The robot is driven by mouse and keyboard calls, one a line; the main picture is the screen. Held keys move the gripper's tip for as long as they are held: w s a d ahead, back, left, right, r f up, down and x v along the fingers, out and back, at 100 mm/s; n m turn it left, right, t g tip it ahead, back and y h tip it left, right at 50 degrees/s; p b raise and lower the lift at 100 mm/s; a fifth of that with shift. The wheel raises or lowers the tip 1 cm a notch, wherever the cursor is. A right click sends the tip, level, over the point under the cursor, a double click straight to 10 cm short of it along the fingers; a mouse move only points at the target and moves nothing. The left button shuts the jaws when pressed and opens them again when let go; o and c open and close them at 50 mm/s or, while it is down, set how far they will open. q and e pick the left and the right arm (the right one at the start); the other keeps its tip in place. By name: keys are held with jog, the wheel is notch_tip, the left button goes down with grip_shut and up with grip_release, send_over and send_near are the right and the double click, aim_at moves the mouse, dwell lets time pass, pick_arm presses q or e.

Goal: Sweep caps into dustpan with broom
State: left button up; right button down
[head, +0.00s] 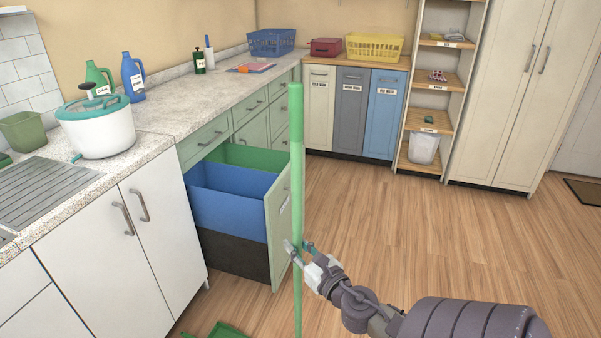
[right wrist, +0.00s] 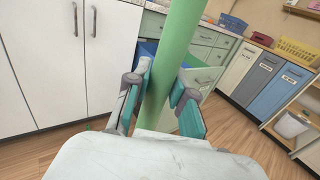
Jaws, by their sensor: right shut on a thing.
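A long green broom handle (head: 297,165) stands upright in the middle of the head view; its lower end runs out of the frame. My right gripper (head: 297,250) is shut on this handle at its lower part. In the right wrist view the handle (right wrist: 175,70) passes between the two fingers of the gripper (right wrist: 160,105). A green piece at the bottom edge of the head view (head: 228,330), on the floor, looks like the dustpan; most of it is cut off. The broom head and any caps are not visible. My left gripper is not in view.
An open drawer (head: 279,218) with blue and green bins (head: 230,205) juts out just left of the handle. A counter with a white pot (head: 97,127) runs along the left. Sorting cabinets (head: 352,112) and shelves stand at the back. The wooden floor (head: 450,235) at the right is clear.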

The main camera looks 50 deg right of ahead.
jog(key=w+a+r+p, duration=0.1)
jog(key=w+a, duration=0.3)
jog(key=w, duration=0.8)
jog(key=w+a+r+p, duration=0.1)
jog(key=w+a, duration=0.4)
jog(key=w, duration=0.8)
jog(key=shift+w+p, duration=0.2)
jog(key=shift+p, duration=0.1)
jog(key=shift+a, duration=0.1)
jog(key=s+d+r+p, duration=0.2)
jog(key=s+r+p, duration=0.3)
jog(key=s+p, duration=0.1)
jog(key=shift+s+d+p, duration=0.4)
jog(key=shift+s, duration=0.4)
